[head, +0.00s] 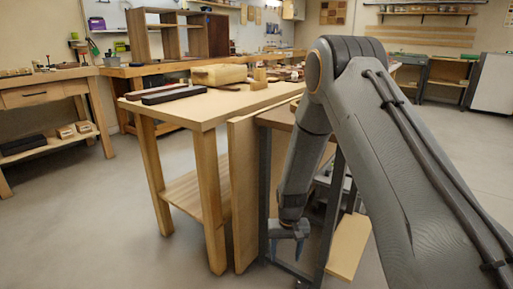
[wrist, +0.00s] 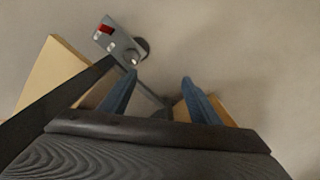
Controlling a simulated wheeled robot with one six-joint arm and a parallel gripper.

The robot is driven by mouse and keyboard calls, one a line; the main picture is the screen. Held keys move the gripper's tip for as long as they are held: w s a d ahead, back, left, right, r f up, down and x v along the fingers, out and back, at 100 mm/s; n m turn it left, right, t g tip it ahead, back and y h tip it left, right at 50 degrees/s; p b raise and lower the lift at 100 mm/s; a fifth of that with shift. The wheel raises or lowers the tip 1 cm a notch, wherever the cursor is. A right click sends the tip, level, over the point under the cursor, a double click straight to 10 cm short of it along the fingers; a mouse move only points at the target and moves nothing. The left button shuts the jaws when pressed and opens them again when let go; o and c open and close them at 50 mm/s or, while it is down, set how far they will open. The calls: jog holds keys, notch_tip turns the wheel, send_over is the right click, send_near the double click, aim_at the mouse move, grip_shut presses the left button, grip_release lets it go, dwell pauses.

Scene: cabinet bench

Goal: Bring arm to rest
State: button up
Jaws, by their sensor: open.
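My arm reaches in from the right of the head view and bends down. My gripper (head: 286,252) hangs low in front of a dark metal-framed bench (head: 264,200), pointing towards the floor. In the wrist view its two blue fingers (wrist: 158,82) are apart, with nothing between them but floor and part of a dark bar. The gripper is open and empty. My arm hides part of the bench.
A pale wooden board (head: 348,247) sticks out low beside my gripper; a pale board (wrist: 55,70) also shows in the wrist view. A wooden table (head: 215,108) stands left of the bench. Open grey floor (head: 110,220) lies at the left.

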jog(key=s+a+r+n, duration=0.2)
jog(key=s+a+r, duration=0.45)
jog(key=r, duration=0.35)
jog(key=s+a+r+n, duration=0.1)
jog(key=s+a+r, duration=0.4)
jog(key=s+r, duration=0.35)
jog(key=s+r+n, duration=0.2)
jog(key=s+r, duration=0.3)
jog(key=s, duration=0.4)
jog(key=s+r+n, duration=0.1)
jog(key=s+r, duration=0.3)
jog(key=s, duration=0.4)
jog(key=d+r+m+p, duration=0.3)
jog(key=d+r+p, duration=0.7)
jog(key=r+p, duration=0.3)
jog(key=s+d+r+m+p, duration=0.1)
jog(key=d+r+m+p, duration=0.2)
jog(key=d+r+p, duration=0.7)
jog(key=shift+r+p, duration=1.95)
jog(key=shift+p, duration=1.75)
jog(key=shift+d, duration=0.1)
